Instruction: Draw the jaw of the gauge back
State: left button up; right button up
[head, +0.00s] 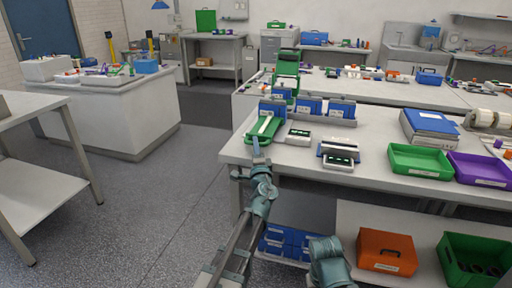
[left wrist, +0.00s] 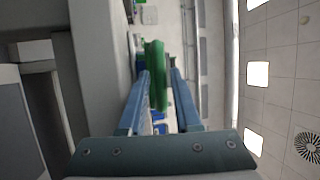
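A green tray (head: 252,134) lies at the near left corner of the white bench. A pale, long, narrow thing (head: 266,126) lies on it, perhaps the gauge; its jaw is too small to make out. My left gripper (head: 257,152) is at the tray's near end. My right gripper is not in view; only part of my right arm shows at the bottom.
Small devices with displays (head: 298,136) (head: 340,154) stand right of the tray, blue bins (head: 308,106) behind it. A green bin (head: 420,160) and a purple bin (head: 480,168) stand farther right.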

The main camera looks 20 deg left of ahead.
pick_arm(q)
grip_shut()
dwell(1.3)
